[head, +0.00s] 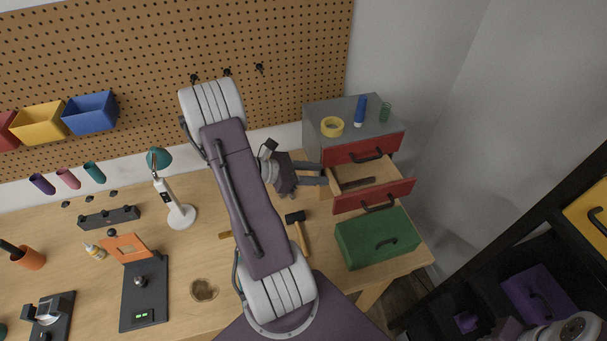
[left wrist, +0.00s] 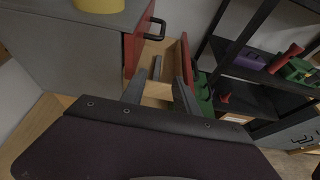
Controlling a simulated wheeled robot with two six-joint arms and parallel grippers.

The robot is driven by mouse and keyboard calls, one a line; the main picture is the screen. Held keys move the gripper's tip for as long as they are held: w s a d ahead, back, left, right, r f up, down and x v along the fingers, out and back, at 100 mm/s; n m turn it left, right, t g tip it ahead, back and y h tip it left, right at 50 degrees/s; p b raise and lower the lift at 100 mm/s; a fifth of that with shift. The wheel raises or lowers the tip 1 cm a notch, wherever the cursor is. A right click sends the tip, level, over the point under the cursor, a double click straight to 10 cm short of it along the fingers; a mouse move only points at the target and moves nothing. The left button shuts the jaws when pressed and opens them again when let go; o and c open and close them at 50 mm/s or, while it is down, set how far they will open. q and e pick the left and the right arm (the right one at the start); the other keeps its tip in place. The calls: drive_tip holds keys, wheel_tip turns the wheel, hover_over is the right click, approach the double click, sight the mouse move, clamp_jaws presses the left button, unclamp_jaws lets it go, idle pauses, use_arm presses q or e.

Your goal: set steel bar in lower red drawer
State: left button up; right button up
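The lower red drawer (head: 375,196) is pulled out of the grey cabinet (head: 312,126); its wooden inside shows. A dark grey steel bar (head: 357,183) lies in it; the bar also shows in the left wrist view (left wrist: 157,67). My left gripper (head: 325,174) is at the drawer's left side, fingers pointing toward the inside. In the left wrist view its two fingers (left wrist: 160,82) are spread with nothing between them, and the bar lies beyond the tips, seemingly apart. My right gripper is not in view.
The upper red drawer (head: 364,148) is shut. Yellow tape (head: 332,126) and a blue bottle (head: 360,110) stand on the cabinet. A green box (head: 377,239) stands in front of it. A hammer (head: 297,218) lies beside my left arm. A dark shelf (head: 470,245) stands right.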

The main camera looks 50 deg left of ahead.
use_arm(q)
drive_tip(key=v, duration=0.4)
drive_tip(key=shift+s+a+r, duration=0.15)
drive_tip(key=shift+s+r, duration=0.05)
drive_tip(key=shift+s, duration=0.1)
